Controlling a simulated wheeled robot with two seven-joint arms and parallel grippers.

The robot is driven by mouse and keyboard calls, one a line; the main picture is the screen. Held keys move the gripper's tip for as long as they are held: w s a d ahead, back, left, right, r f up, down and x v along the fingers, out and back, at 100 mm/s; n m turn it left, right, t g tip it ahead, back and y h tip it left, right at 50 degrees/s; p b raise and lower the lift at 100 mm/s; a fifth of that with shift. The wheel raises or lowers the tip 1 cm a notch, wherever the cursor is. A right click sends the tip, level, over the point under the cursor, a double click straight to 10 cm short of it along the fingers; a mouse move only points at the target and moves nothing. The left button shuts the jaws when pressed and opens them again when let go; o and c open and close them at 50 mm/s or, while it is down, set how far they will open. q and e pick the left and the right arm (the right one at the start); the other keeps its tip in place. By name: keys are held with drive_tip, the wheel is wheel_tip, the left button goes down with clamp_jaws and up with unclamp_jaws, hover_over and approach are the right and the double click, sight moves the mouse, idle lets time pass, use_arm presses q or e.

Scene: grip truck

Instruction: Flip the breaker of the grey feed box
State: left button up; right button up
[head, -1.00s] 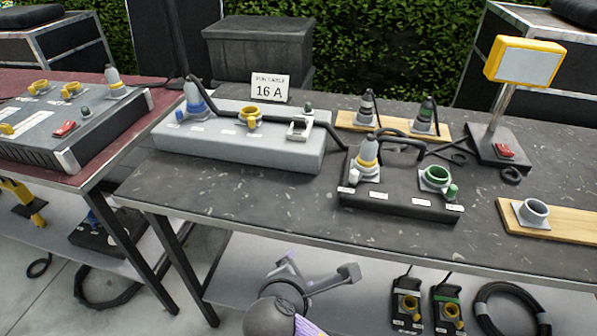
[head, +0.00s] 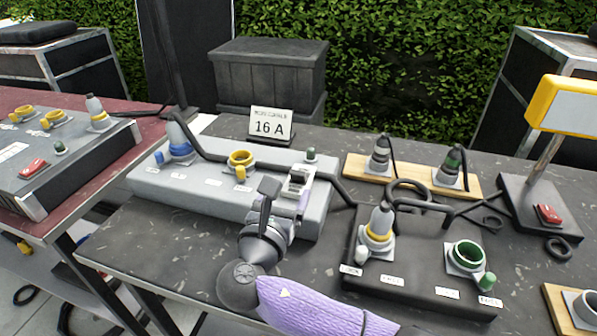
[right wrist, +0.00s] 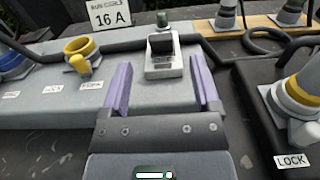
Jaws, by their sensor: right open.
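The grey feed box (head: 215,203) lies on the dark table, with a blue plug at its left end and a yellow socket in the middle. Its breaker (head: 298,180) is near the right end. In the right wrist view the breaker (right wrist: 163,55) is a dark rocker in a pale frame, just beyond and between the fingertips. My right gripper (head: 285,194) is open and empty, over the right part of the box. It partly hides the breaker in the head view. I cannot tell whether the fingers touch anything. My left gripper is not in view.
A black box (head: 425,292) with a yellow-ringed plug and a green socket stands right of the grey box. A black cable runs behind the breaker. A "16 A" sign (head: 270,125) stands behind.

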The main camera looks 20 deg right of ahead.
sight(296, 173)
drive_tip(key=x, duration=0.1)
drive_tip(key=b+x, duration=0.1)
drive_tip(key=x, duration=0.1)
drive_tip(key=b+x, duration=0.1)
drive_tip(key=x, duration=0.1)
drive_tip(key=shift+w+d+f, duration=0.15)
drive_tip(key=shift+f, duration=0.1)
drive_tip(key=shift+w+d+r, duration=0.15)
drive_tip(key=shift+w+d, duration=0.1)
drive_tip(key=shift+w, duration=0.1)
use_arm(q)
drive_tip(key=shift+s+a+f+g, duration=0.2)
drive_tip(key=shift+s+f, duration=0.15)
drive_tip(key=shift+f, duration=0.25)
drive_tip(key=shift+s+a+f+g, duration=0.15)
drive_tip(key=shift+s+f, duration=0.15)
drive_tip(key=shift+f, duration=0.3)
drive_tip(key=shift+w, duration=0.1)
use_arm(e)
drive_tip(key=c, duration=0.5)
clamp_jaws()
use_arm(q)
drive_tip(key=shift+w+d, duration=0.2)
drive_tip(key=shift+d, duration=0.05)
use_arm(e)
drive_tip(key=shift+r, duration=0.1)
